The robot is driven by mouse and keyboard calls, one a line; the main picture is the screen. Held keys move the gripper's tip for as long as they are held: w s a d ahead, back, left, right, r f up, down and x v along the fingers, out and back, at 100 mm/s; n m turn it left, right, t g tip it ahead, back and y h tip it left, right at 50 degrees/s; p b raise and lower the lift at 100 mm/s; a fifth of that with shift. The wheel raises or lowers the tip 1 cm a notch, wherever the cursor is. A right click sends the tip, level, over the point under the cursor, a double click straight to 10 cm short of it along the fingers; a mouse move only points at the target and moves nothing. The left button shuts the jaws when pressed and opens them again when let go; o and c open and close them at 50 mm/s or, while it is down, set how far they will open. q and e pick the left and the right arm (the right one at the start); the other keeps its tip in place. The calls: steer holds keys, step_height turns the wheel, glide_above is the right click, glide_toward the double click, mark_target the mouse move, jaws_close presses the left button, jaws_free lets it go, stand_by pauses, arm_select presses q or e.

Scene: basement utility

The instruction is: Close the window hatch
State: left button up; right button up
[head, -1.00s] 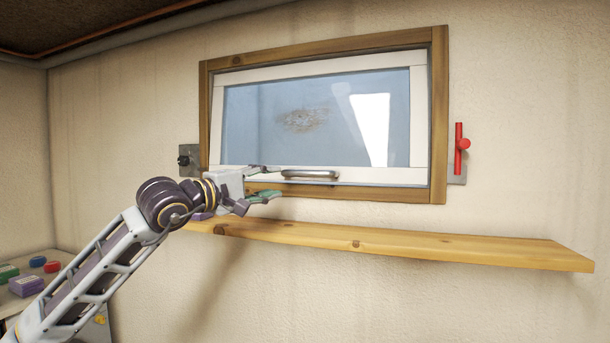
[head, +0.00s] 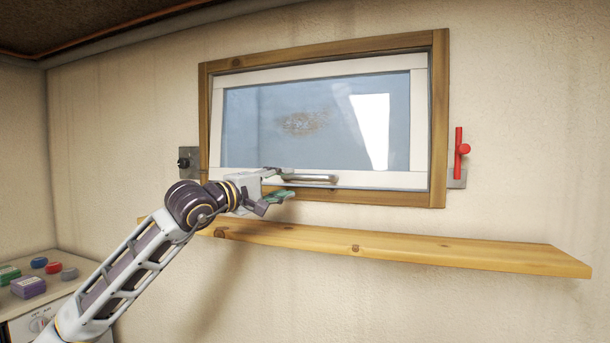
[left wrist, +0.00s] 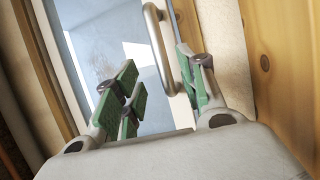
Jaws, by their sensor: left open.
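The window hatch is a white sash (head: 419,120) with a blue-grey pane, set in a wooden frame (head: 439,110) on the wall. I cannot tell whether a small gap remains at its lower edge. A metal bar handle (head: 318,179) runs along its bottom rail; it also shows in the left wrist view (left wrist: 155,45). My left gripper (head: 284,184) is open at the handle's left end. In the left wrist view its green-padded fingers (left wrist: 160,88) lie to either side of the handle, with no clear contact. My right gripper is out of view.
A red lever (head: 461,148) on a plate sits right of the frame, upright. A dark knob on a plate (head: 187,162) sits at left. A wooden shelf (head: 400,247) juts out below the window. A unit with coloured blocks (head: 30,286) stands at lower left.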

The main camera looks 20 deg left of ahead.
mark_target(302, 177)
arm_select(q)
steer(key=p+x, duration=0.3)
steer(key=x, duration=0.4)
steer(key=shift+w+d+r, duration=0.15)
steer(key=shift+w, duration=0.1)
steer(key=shift+p+x, duration=0.4)
steer(key=shift+x, duration=0.5)
steer(key=shift+c, duration=0.2)
jaws_close()
